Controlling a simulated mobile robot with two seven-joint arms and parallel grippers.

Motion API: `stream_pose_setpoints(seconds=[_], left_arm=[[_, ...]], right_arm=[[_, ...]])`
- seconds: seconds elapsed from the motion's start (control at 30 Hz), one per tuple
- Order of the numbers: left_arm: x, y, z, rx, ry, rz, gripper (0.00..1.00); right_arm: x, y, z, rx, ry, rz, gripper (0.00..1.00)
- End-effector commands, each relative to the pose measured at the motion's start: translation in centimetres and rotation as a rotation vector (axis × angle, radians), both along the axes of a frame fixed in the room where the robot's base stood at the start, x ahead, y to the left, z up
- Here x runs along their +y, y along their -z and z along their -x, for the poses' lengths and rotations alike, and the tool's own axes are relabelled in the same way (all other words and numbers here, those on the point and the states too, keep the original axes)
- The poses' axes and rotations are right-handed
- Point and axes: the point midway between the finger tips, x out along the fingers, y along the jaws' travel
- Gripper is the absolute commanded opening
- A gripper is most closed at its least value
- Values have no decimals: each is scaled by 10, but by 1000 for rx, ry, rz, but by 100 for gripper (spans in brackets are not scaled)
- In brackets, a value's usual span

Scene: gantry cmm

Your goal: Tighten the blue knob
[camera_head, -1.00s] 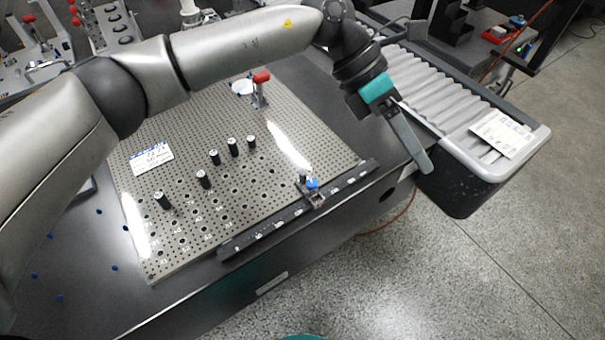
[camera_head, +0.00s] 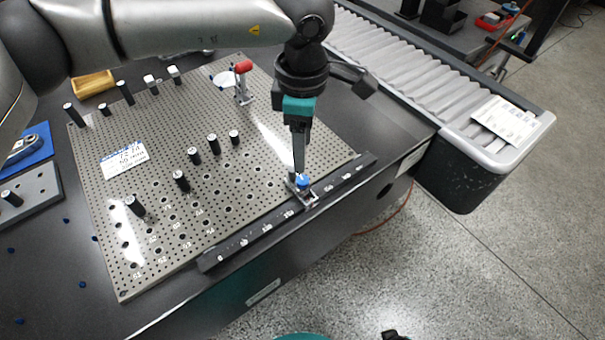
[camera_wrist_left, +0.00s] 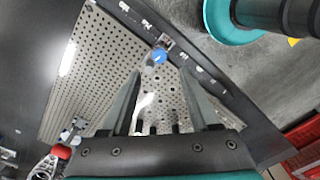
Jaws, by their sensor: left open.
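The small blue knob (camera_head: 302,181) sits on a metal slider (camera_head: 308,197) on the dark scale rail (camera_head: 240,243) along the front edge of the perforated plate. My left gripper (camera_head: 298,171) points down right at the knob, fingers just behind and above it. In the left wrist view, the blue knob (camera_wrist_left: 159,55) lies beyond the tips, centred between the two fingers. My left gripper (camera_wrist_left: 160,74) is open there, with nothing between its fingers. Whether a finger touches the knob cannot be told. My right gripper does not show.
The perforated plate (camera_head: 235,180) carries several black pins, a white label (camera_head: 124,160) and a red-handled clamp (camera_head: 243,68). A grey ribbed conveyor (camera_head: 400,65) stands at the right.

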Motion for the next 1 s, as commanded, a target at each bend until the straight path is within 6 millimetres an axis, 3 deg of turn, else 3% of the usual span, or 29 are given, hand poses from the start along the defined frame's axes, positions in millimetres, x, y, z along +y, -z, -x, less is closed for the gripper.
stream_pose_setpoints(seconds=[0.2,0.4,0.6,0.93,1.0], left_arm=[[0,41,0,3,-1,-1,62],[0,66,0,2,-1,1,62],[0,78,0,0,-1,0,62],[0,80,0,0,0,1,62],[0,80,0,0,-1,1,54]], right_arm=[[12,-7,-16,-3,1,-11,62],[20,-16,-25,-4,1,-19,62],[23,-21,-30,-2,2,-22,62],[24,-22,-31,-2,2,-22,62],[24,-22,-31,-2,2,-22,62]])
